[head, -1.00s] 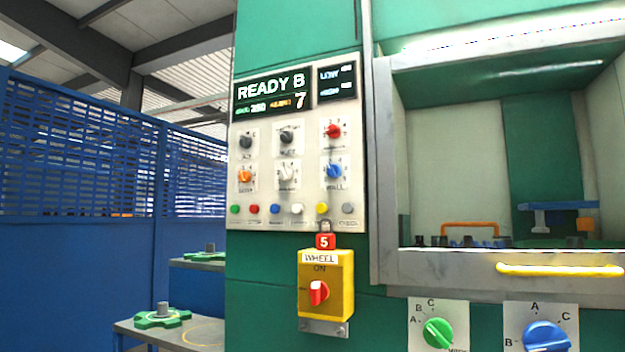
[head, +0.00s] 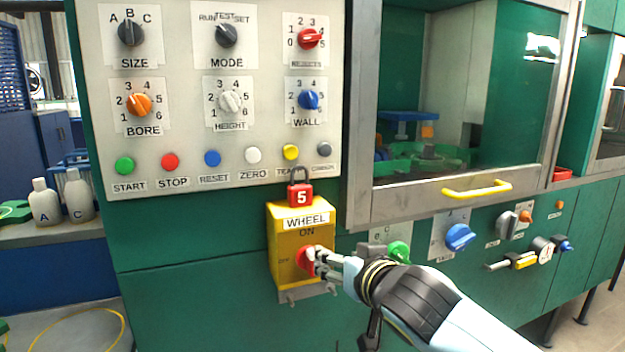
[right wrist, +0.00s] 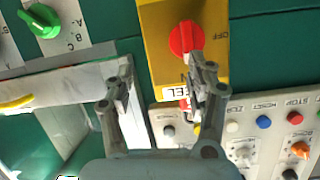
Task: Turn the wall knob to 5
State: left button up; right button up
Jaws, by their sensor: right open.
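The blue WALL knob (head: 308,100) is at the right of the panel's lower knob row in the head view, with a number scale around it. Its white mark seems to point up and left, but the exact setting is too small to read. My right gripper (head: 322,262) is well below it, beside the red knob (head: 305,260) of the yellow WHEEL box. In the right wrist view my right gripper (right wrist: 164,84) is open and empty, and the red knob (right wrist: 186,38) lies beyond its fingertips. The WALL knob is hidden there. My left gripper is out of view.
The white panel (head: 325,172) also carries other knobs and a row of buttons. A red padlock (head: 300,192) marked 5 hangs above the yellow box (head: 285,235). The yellow window handle (head: 477,190) and a blue knob (head: 459,237) are to the right.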

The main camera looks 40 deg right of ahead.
notch_tip(320, 180, up, 20)
jog(key=a+t+p, duration=0.2)
jog(key=t+p, duration=0.1)
jog(key=p, duration=0.5)
send_near(313, 102)
jog(key=shift+t, duration=0.3)
jog(key=p+x, duration=0.3)
jog(key=x, duration=0.7)
jog(key=shift+f, duration=0.15)
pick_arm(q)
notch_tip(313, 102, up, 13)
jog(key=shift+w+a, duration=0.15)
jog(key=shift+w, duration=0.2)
pick_arm(e)
jog(key=c, duration=1.1)
jog(key=shift+c, duration=0.2)
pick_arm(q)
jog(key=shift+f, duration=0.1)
pick_arm(e)
jog(key=shift+f, duration=0.1)
